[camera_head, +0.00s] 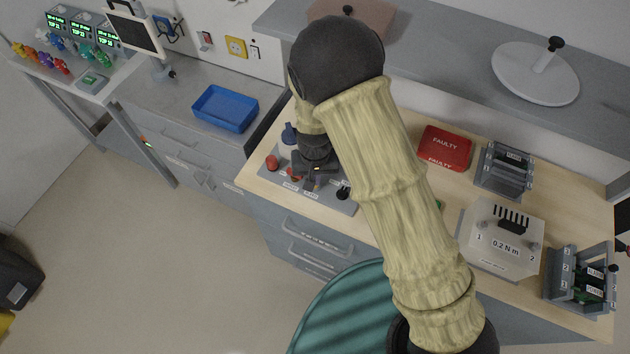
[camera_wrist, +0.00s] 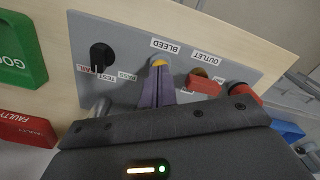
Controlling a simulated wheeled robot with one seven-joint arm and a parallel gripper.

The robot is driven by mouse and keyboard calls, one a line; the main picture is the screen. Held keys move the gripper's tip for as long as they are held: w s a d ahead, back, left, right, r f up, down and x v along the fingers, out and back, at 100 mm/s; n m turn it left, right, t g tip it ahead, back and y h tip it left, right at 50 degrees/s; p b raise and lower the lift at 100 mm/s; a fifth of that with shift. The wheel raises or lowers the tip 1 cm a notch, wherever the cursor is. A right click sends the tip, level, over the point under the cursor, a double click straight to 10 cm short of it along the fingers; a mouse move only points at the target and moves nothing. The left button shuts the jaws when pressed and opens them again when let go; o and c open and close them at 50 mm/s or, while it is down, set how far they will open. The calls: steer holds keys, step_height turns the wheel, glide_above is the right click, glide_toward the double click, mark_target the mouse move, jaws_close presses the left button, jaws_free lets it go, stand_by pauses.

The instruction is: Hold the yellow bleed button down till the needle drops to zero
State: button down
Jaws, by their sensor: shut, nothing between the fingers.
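The yellow bleed button (camera_wrist: 158,63) sits on a grey panel (camera_wrist: 133,42) above which a BLEED label (camera_wrist: 164,46) is fixed. My gripper (camera_wrist: 157,71) is shut, its purple fingers together and empty, with the tips at the button and covering part of it. I cannot tell whether the button is pressed down. In the head view my gripper (camera_head: 317,184) points down over the panel (camera_head: 335,203), and the arm hides much of it. I see no gauge needle in either view.
A black test knob (camera_wrist: 102,57) and a red outlet part (camera_wrist: 204,84) flank the button. A green bin (camera_wrist: 20,50) and red FAULTY bin (camera_wrist: 25,130) stand beside the panel. In the head view, a torque fixture (camera_head: 500,240) and racks stand to the right.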

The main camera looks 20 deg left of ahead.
steer(key=shift+r+p, duration=2.45)
steer(key=shift+r, duration=0.6)
steer(key=shift+d, duration=0.1)
steer(key=w+d+r+m+t+b, duration=0.1)
steer(key=d+r, duration=0.4)
steer(key=d, duration=0.3)
steer(key=d+r+m, duration=0.2)
steer(key=d+r, duration=0.2)
steer(key=d, duration=0.4)
steer(key=w+d+r+m+t+b, duration=0.1)
steer(key=d+r, duration=0.4)
steer(key=d, duration=0.3)
steer(key=s+d+r+m, duration=0.1)
steer(key=s+d+r, duration=0.1)
steer(key=s+d, duration=0.2)
steer(key=d, duration=0.3)
steer(key=shift+s+d+r+t+b, duration=0.2)
steer(key=shift+s+r+t+b, duration=0.1)
steer(key=shift+s+r+b, duration=0.1)
